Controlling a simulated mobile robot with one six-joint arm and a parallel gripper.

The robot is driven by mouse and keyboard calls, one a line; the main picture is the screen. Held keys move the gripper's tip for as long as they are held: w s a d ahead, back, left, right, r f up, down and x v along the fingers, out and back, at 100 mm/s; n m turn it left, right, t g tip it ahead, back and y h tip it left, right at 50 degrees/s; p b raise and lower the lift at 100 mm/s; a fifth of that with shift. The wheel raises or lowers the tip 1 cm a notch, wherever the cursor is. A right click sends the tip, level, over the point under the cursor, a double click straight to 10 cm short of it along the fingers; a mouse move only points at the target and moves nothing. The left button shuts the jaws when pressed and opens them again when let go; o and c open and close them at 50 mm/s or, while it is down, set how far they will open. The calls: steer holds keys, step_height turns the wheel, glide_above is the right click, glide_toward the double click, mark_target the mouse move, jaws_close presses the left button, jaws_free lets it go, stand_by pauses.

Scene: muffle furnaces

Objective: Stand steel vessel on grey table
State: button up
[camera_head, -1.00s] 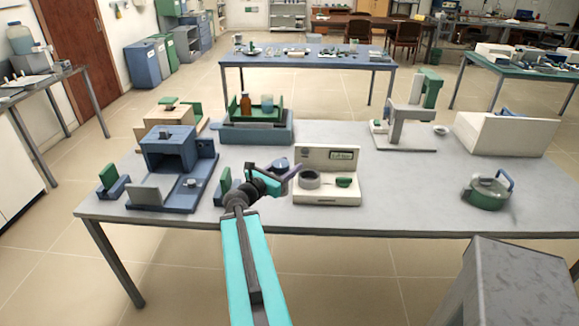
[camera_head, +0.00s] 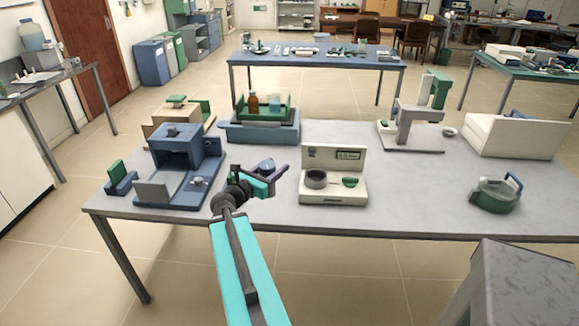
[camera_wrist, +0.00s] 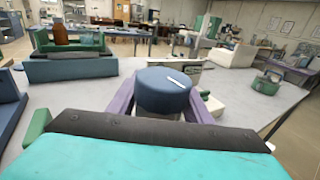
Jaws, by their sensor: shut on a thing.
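My gripper (camera_head: 270,174) is shut on a steel-blue round vessel (camera_head: 264,165), which has a flat top with a short white mark. The vessel also shows in the wrist view (camera_wrist: 163,91), upright between my purple fingers (camera_wrist: 160,106). The grey table (camera_head: 420,195) lies beneath it. My gripper hides the vessel's base, so I cannot tell whether it touches the tabletop.
A blue furnace (camera_head: 184,150) stands left of my gripper, and a white instrument (camera_head: 335,170) with a round cup stands right. Behind is a blue unit (camera_head: 260,130) with bottles. A green pot (camera_head: 496,196) sits far right. Table space between instrument and pot is clear.

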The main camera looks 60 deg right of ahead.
steer(key=w+a+f+n+t, duration=0.1)
steer(key=w+a+n+t, duration=0.5)
steer(key=w+a, duration=1.9)
steer(key=w+a+n+t+y, duration=0.1)
steer(key=a+t, duration=0.2)
steer(key=a, duration=1.4)
steer(key=w+a+f+n+t+y, duration=0.1)
steer(key=a+t, duration=0.3)
steer(key=a, duration=1.4)
steer(key=shift+w+f+n+y, duration=0.25)
steer(key=shift+w+n+y, duration=0.35)
steer(key=shift+w+y, duration=0.15)
steer(key=shift+a, duration=0.1)
